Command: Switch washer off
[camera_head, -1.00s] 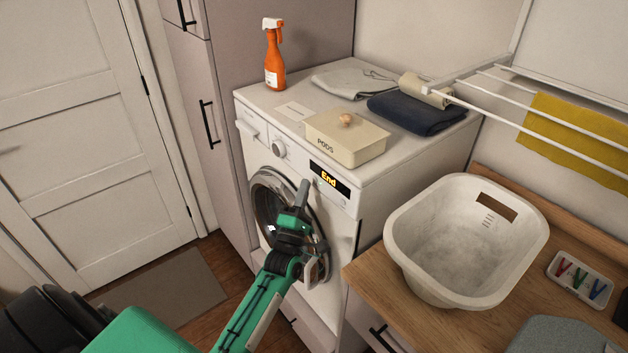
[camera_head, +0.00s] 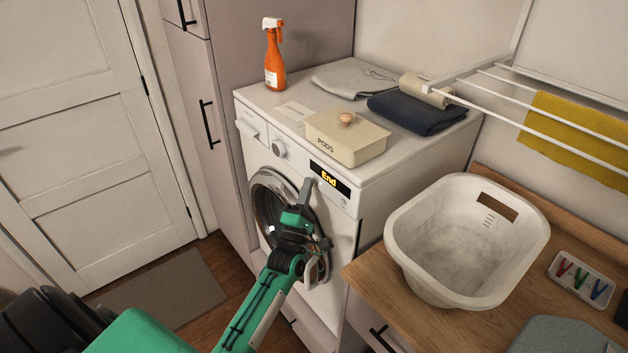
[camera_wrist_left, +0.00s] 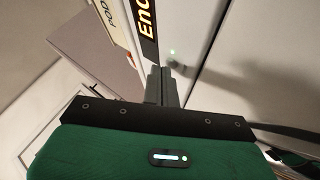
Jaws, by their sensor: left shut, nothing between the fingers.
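The white washer (camera_head: 342,232) stands against the wall with its round door (camera_head: 270,205) on the front. Its display (camera_head: 330,179) reads "End" in orange. In the left wrist view the display (camera_wrist_left: 147,25) is at the top, with a small green light (camera_wrist_left: 172,52) and a small round button (camera_wrist_left: 177,64) beside it. My left gripper (camera_head: 307,183) is shut and empty, its fingertips just below the display. In the left wrist view the fingertips (camera_wrist_left: 161,72) are close to the button; I cannot tell whether they touch it. My right gripper is not in view.
On the washer are a pods box (camera_head: 345,138), an orange spray bottle (camera_head: 274,60) and folded cloths (camera_head: 415,112). A white basket (camera_head: 460,250) stands on the wooden counter (camera_head: 385,285) at right. A drying rack (camera_head: 560,120) juts out above.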

